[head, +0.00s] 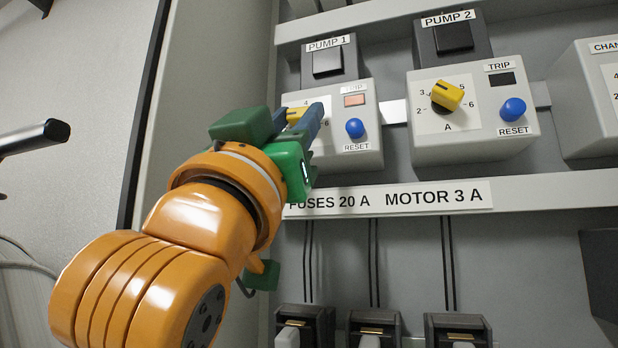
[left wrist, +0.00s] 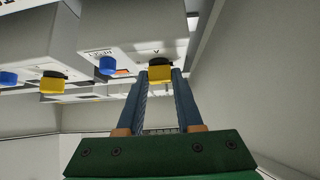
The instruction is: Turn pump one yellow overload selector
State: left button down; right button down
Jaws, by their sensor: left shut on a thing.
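The pump one overload unit is a grey box (head: 362,158) under the PUMP 1 label in the head view. Its yellow selector (head: 295,114) is mostly hidden behind my left gripper (head: 306,118). In the left wrist view the yellow selector (left wrist: 160,73) sits between the tips of the two blue fingers of my left gripper (left wrist: 160,80), which is shut on it. The selector's pointer position is hidden. Beside it are an orange-lit TRIP window (head: 355,100) and a blue RESET button (head: 355,128). My right gripper is not in view.
The pump two unit (head: 470,145) stands to the right, with its own yellow selector (head: 447,95) and blue RESET button (head: 513,109). A labelled rail (head: 540,190) runs below. Fuse holders (head: 458,328) are lower down. The cabinet side wall (head: 205,80) is close on the left.

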pick_arm(q)
jog(key=m+g+h, duration=0.1)
jog(key=m+h, duration=0.1)
jog(key=m+g+h, duration=0.1)
jog(key=m+h, duration=0.1)
jog(key=m, duration=0.1)
jog(key=shift+a+r, duration=0.2)
jog(key=shift+m+g+h+p, duration=1)
jog(key=shift+m+g+h, duration=0.75)
jog(key=shift+m, duration=1.05)
jog(key=c, duration=0.6)
grip_release()
jog(key=shift+o, duration=0.2)
jog(key=shift+s, duration=0.1)
